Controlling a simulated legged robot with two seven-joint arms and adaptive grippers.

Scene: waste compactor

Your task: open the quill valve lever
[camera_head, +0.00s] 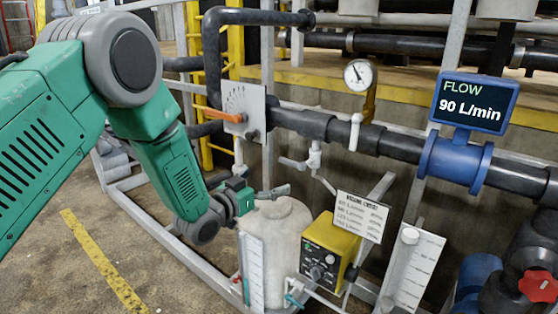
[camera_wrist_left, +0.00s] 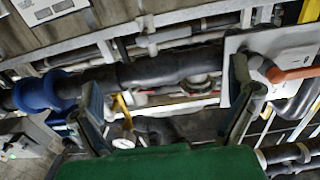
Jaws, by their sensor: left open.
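A small white and grey valve fitting (camera_head: 313,157) hangs under the dark pipe in the head view, with a grey lever (camera_head: 291,163) pointing left. A pale fitting (camera_wrist_left: 150,40) beside the pipe in the left wrist view may be the same valve. A larger orange lever (camera_head: 214,114) sits on a marked plate (camera_head: 242,108); it also shows in the wrist view (camera_wrist_left: 290,74). No label shows which lever is the quill valve's. My left gripper (camera_head: 276,192) is open and empty, above the white tank, below and left of the grey lever. My right gripper is out of view.
The dark pipe (camera_head: 390,143) runs right to a blue flow meter (camera_head: 455,160) reading 90 L/min. The white tank (camera_head: 290,235), a yellow dosing pump (camera_head: 325,256) and a label card (camera_head: 361,216) stand below. Metal frame rails (camera_head: 180,248) cross the left; open floor lies beyond.

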